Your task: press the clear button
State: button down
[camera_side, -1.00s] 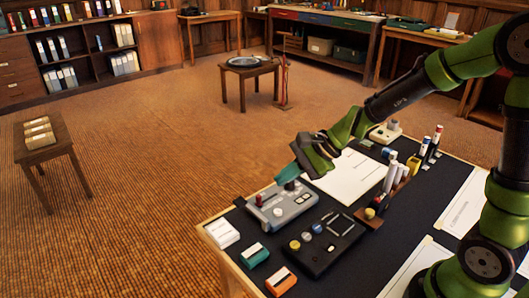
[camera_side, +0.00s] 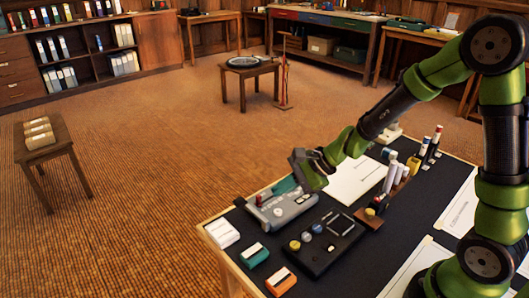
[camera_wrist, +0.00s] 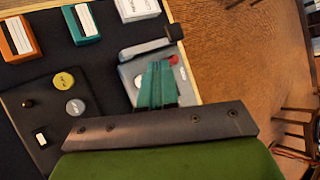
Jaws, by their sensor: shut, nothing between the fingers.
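A grey device (camera_side: 284,210) sits near the table's left corner, with a red knob (camera_side: 259,200) at its left end. My gripper (camera_side: 287,186) has teal fingers, shut and empty, at the grey device. In the wrist view the fingers (camera_wrist: 160,72) cover part of the device (camera_wrist: 129,75), and the red knob (camera_wrist: 173,60) shows beside the tips. I cannot tell whether they touch it. A black panel (camera_side: 335,254) in front carries a yellow button (camera_side: 294,245) and a grey-blue button (camera_side: 317,228). The labels are too small to read, so I cannot tell which button is clear.
A white box (camera_side: 222,232), a teal box (camera_side: 254,256) and an orange box (camera_side: 281,281) line the table's left edge. A wooden pen holder (camera_side: 370,217) stands right of the panel. A white sheet (camera_side: 356,181) lies behind.

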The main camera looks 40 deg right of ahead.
aim_at(282, 213)
jog(key=shift+f, duration=1.85)
jog(key=shift+f, duration=0.15)
dwell(0.5)
jog(key=shift+f, duration=0.3)
jog(key=shift+f, duration=0.4)
dwell(0.6)
jog(key=shift+r, duration=0.85)
notch_tip(282, 213, up, 5)
dwell(0.6)
